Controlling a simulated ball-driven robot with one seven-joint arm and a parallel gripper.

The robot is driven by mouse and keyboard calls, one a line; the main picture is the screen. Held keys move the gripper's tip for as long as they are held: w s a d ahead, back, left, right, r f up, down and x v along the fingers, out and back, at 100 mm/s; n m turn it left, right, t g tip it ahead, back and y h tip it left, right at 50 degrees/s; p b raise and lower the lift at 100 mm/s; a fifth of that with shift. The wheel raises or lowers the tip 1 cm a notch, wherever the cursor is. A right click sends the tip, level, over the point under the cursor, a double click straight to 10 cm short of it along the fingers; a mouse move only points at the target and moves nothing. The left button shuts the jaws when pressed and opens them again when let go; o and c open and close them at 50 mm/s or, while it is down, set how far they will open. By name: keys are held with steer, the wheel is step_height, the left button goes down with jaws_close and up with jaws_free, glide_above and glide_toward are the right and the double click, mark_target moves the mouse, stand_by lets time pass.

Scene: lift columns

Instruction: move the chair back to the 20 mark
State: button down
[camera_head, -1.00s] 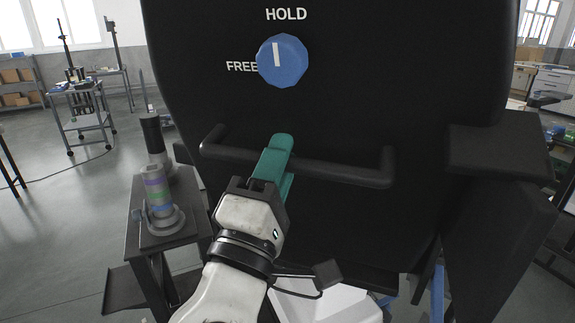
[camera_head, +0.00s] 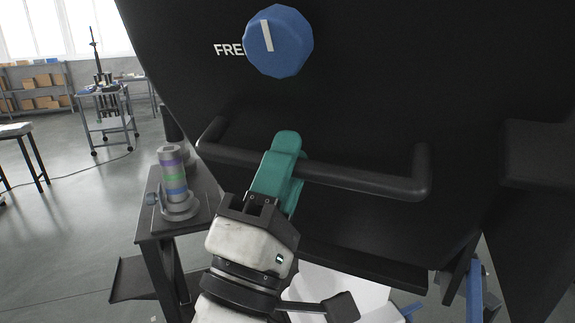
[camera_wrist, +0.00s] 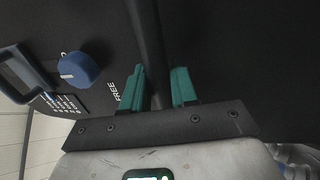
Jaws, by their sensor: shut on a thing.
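The chair's black back (camera_head: 370,90) fills most of the head view, with a horizontal black push bar (camera_head: 370,180) across it. My gripper (camera_head: 280,165) has its green fingers closed around the bar, left of its middle. The wrist view shows the bar (camera_wrist: 150,35) between the two fingers (camera_wrist: 160,88). A blue knob (camera_head: 278,42) sits above the bar. Its white line points roughly upward, away from the partly hidden FREE label to its left. It also shows in the wrist view (camera_wrist: 78,68). I cannot see a readable 20 mark.
A small dark side table (camera_head: 150,215) stands close left of the chair, bearing a grey cylinder with coloured bands (camera_head: 173,178). Farther left are a wheeled cart (camera_head: 108,115) and shelves with boxes (camera_head: 38,90). Open floor (camera_head: 70,220) lies at the left.

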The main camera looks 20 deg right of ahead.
steer(key=c, duration=1)
jaws_free()
steer(key=b+v, duration=0.2)
steer(key=v, duration=0.8)
steer(key=shift+s+a+f, duration=0.2)
steer(key=shift+a, duration=0.05)
steer(key=w+d+f+m+g+y+p, duration=0.2)
steer(key=d+f+m+g+y+p, duration=0.45)
steer(key=d+f, duration=1.4)
steer(key=s+d+f+g+y+p, duration=0.1)
steer(key=s+d+f+g+y, duration=0.15)
steer(key=s+f+g, duration=0.2)
steer(key=s+d+f+g+y, duration=0.1)
steer(key=s+f+g+y, duration=0.2)
steer(key=f, duration=0.3)
steer(key=s+a+f+m+g+y+p, duration=0.1)
steer(key=s+f+y, duration=0.1)
steer(key=s, duration=0.2)
steer(key=s+f+m+g+y, duration=0.1)
steer(key=s+f+y, duration=0.1)
steer(key=s, duration=0.1)
steer(key=s+a+f+m+g+y+p, duration=0.1)
steer(key=s+f+y, duration=0.1)
steer(key=s, duration=0.2)
steer(key=shift+s+a+f+p, duration=0.35)
